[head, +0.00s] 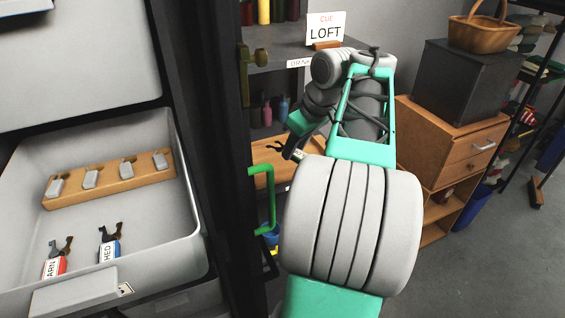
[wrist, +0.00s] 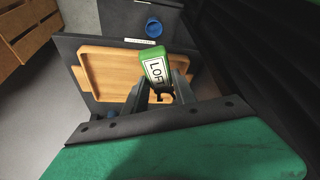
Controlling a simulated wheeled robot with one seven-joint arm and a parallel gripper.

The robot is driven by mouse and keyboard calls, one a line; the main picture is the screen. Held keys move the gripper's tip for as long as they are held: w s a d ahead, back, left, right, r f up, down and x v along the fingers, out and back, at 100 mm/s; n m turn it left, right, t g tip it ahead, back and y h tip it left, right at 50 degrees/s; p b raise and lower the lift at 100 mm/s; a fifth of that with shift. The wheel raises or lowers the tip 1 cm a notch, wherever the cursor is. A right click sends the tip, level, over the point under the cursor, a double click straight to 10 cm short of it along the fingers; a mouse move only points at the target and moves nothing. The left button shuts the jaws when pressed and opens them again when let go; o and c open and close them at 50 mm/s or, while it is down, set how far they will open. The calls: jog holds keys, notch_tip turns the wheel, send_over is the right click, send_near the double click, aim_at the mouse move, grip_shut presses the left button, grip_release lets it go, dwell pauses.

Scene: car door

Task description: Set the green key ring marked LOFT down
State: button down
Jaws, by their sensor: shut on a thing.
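The green key ring (wrist: 156,66) marked LOFT is held in my gripper (wrist: 163,92), between its two dark fingers in the wrist view. Its white label faces the camera, partly covered by the fingers. In the head view my gripper (head: 289,152) is at the shelves, and only a small pale piece of the key ring (head: 298,154) shows. A wooden tray (wrist: 96,65) with a raised rim lies on a dark shelf beyond the key ring in the wrist view. In the head view this wooden surface (head: 264,152) is partly hidden by my arm.
A card reading CUE LOFT (head: 325,31) stands on the upper shelf. A green door handle (head: 267,200) is near my arm. At left, a white bin (head: 190,245) holds a peg rack (head: 110,180) and two other tags, red (head: 55,266) and blue (head: 109,250).

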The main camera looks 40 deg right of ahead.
jog(key=w+d+f, duration=0.3)
jog(key=w+d, duration=0.1)
jog(key=w, duration=0.2)
send_over(288, 163)
jog(key=s, duration=0.2)
notch_tip(288, 163, down, 5)
jog(key=shift+w+a+r+p, duration=0.1)
jog(key=shift+a+p, duration=0.05)
jog(key=shift+p, duration=0.15)
jog(key=shift+w+d+f, duration=0.15)
jog(key=shift+f, duration=0.95)
jog(key=shift+w+d+f, duration=0.1)
jog(key=shift+f, duration=1)
jog(key=c, duration=1)
grip_release()
jog(key=shift+s+r, duration=0.1)
jog(key=shift+r, duration=0.45)
jog(key=p+v, duration=0.1)
jog(key=v, duration=1)
jog(key=shift+r, duration=0.15)
